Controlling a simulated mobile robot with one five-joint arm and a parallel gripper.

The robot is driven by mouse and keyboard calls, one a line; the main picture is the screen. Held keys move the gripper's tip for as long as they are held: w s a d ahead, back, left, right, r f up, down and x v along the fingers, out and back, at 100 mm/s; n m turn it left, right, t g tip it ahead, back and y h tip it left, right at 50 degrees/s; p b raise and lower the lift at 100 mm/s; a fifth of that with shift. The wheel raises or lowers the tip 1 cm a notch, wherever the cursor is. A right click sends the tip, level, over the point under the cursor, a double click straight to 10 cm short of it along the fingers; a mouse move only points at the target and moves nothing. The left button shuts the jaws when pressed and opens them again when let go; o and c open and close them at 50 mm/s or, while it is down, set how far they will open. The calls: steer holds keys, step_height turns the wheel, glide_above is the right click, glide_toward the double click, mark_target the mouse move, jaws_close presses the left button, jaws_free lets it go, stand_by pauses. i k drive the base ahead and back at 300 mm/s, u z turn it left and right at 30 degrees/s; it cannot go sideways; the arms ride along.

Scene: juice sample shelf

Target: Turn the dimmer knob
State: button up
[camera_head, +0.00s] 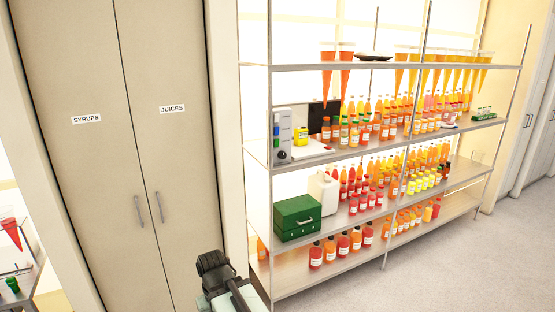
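A light grey upright device (284,122) stands at the left end of the second shelf from the top. It has small blue and green parts on its front. A dark round knob (283,155) sits low on it, and it may be the dimmer knob; it is too small to see its setting. My arm's dark end with my gripper (212,262) shows at the bottom, in front of the cabinet and left of the shelf. It is well below the device and apart from it. Its fingers cannot be made out.
The metal shelf (250,148) holds many juice bottles, close beside the device. A green box (298,217) and a white canister (323,192) stand one level below. Tall closed cabinets (120,240) are on the left. The floor (430,270) at right is clear.

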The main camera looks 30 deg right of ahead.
mark_target(282, 155)
steer(key=u, duration=0.1)
steer(key=i, duration=0.9)
steer(key=z, duration=0.05)
